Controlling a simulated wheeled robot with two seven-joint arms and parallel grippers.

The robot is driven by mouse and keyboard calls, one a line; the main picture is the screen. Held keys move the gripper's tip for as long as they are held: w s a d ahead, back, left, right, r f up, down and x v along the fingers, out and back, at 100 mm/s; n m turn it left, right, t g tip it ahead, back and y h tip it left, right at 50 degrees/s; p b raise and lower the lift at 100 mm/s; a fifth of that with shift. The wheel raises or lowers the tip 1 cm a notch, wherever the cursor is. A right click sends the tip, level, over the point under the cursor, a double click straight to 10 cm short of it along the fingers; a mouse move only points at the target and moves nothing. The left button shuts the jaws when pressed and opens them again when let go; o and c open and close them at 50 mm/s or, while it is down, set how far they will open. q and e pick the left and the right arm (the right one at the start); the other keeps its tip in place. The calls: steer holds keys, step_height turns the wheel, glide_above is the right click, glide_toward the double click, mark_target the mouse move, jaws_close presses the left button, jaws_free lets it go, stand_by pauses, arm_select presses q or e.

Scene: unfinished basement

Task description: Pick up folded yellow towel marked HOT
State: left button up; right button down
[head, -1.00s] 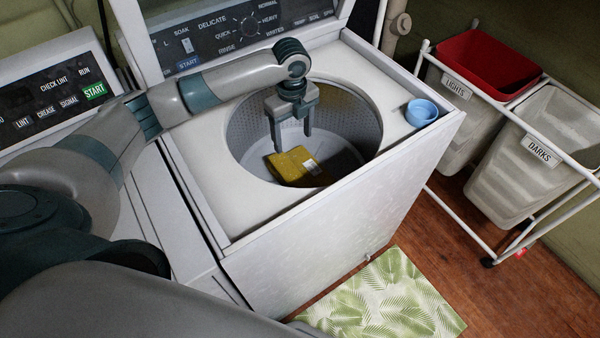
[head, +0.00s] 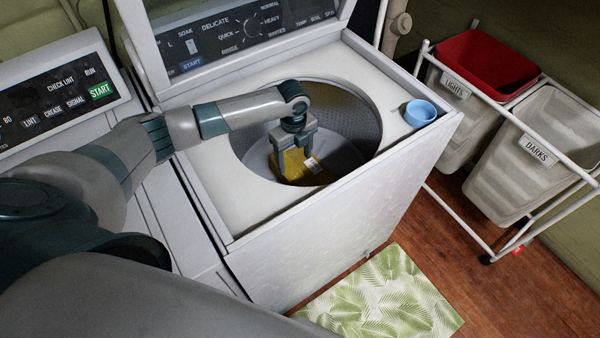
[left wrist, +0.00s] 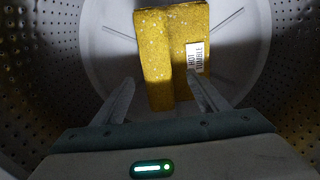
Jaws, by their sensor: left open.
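The folded yellow towel (head: 296,168) lies at the bottom of the washer drum (head: 345,115). In the left wrist view the towel (left wrist: 160,60) shows a white label reading HOT TUMBLE on its right part. My left gripper (head: 293,172) is inside the drum, pointing down, right at the towel. Its two fingers are apart, and in the left wrist view the gripper (left wrist: 158,95) has them at either side of the towel's near end, the right one overlapping its edge in the picture. I cannot tell whether they touch it. My right gripper is not in view.
The top-loading washer's rim (head: 225,205) surrounds the opening closely. A blue cup (head: 420,112) stands on its right corner. A cart with a red bin (head: 490,65) and bins labelled LIGHTS and DARKS (head: 540,150) stands right. A leaf-patterned mat (head: 390,300) lies on the floor.

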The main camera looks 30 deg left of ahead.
mark_target(293, 172)
arm_select(q)
steer(key=shift+f, duration=0.9)
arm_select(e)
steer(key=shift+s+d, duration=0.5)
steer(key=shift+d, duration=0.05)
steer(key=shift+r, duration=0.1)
arm_select(q)
steer(key=shift+s+a+f+p, duration=0.1)
steer(key=shift+f+p, duration=0.35)
steer(key=shift+f, duration=0.15)
step_height(293, 172, down, 3)
steer(key=shift+s+a+p, duration=0.1)
steer(key=shift+p, duration=0.35)
steer(key=shift+f, duration=0.55)
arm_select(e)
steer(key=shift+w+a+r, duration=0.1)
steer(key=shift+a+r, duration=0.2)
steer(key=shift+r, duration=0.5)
arm_select(q)
steer(key=c, duration=1.3)
